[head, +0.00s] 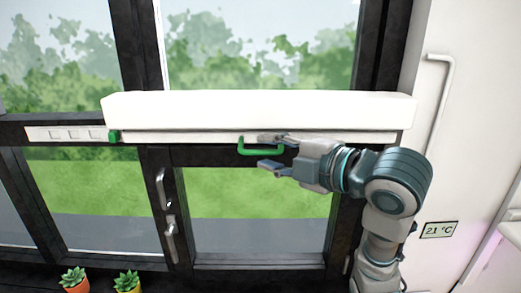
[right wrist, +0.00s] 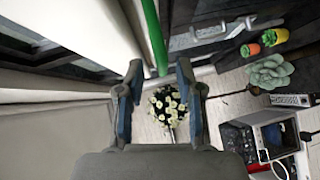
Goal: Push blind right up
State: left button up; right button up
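The blind is rolled or bunched up under a long white cover (head: 258,110), with a pale bottom bar (head: 200,137) showing just below it. A green handle (head: 262,152) hangs from the bar; it also shows in the right wrist view as a green strip (right wrist: 154,35). My right gripper (head: 268,152) is at the handle with its fingers apart. In the right wrist view, the end of the strip lies between the two fingertips (right wrist: 159,70). I cannot tell whether either finger touches it. My left gripper is out of view.
Dark window frames with two metal latches (head: 162,188) stand behind. Potted succulents (head: 127,282) stand below.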

jog(key=v, duration=0.9)
jog(key=shift+d, duration=0.25)
jog(key=shift+a, duration=0.1)
